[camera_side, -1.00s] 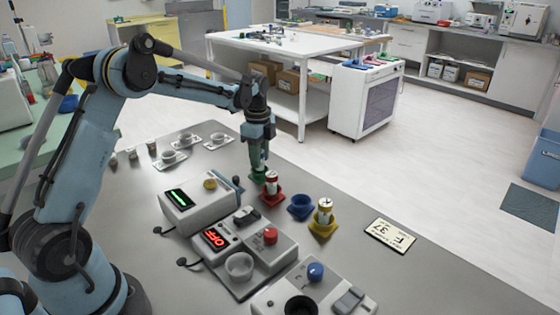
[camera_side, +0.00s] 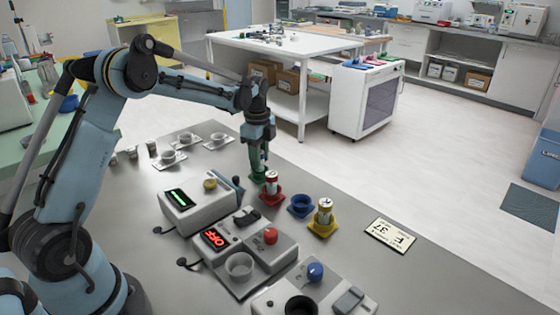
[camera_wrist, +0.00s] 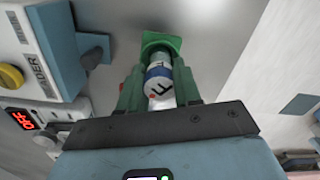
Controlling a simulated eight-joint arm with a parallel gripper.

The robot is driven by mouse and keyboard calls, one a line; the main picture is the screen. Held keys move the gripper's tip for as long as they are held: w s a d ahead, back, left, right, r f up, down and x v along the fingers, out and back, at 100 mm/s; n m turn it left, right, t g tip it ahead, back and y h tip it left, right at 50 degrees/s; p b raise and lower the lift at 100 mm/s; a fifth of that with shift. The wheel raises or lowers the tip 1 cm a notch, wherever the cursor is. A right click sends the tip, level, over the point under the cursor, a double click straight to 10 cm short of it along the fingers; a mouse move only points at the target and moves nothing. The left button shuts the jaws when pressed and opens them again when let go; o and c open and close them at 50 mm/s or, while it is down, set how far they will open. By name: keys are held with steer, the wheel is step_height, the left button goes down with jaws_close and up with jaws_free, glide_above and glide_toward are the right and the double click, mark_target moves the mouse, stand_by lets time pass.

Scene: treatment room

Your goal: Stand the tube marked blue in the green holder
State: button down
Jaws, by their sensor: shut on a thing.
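My gripper (camera_wrist: 157,92) is shut on a white tube with a blue band (camera_wrist: 158,72) and a dark letter F. The far end of the tube meets the green holder (camera_wrist: 162,40) in the wrist view; I cannot tell how deep it sits. In the side view my gripper (camera_side: 258,160) points straight down at the far edge of the counter. There the tube and the green holder are largely hidden by or blend with the green fingers.
Beside it stand a red holder with a tube (camera_side: 271,198), an empty blue holder (camera_side: 300,206) and a yellow holder with a tube (camera_side: 323,229). Instrument boxes (camera_side: 200,208) stand close in front. Cups on saucers (camera_side: 187,138) are to the left. A label card (camera_side: 390,235) lies right.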

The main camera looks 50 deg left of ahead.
steer(key=shift+f, duration=0.4)
steer(key=c, duration=1.1)
jaws_free()
steer(key=shift+o, duration=0.2)
steer(key=shift+r, duration=0.1)
steer(key=shift+r, duration=5.35)
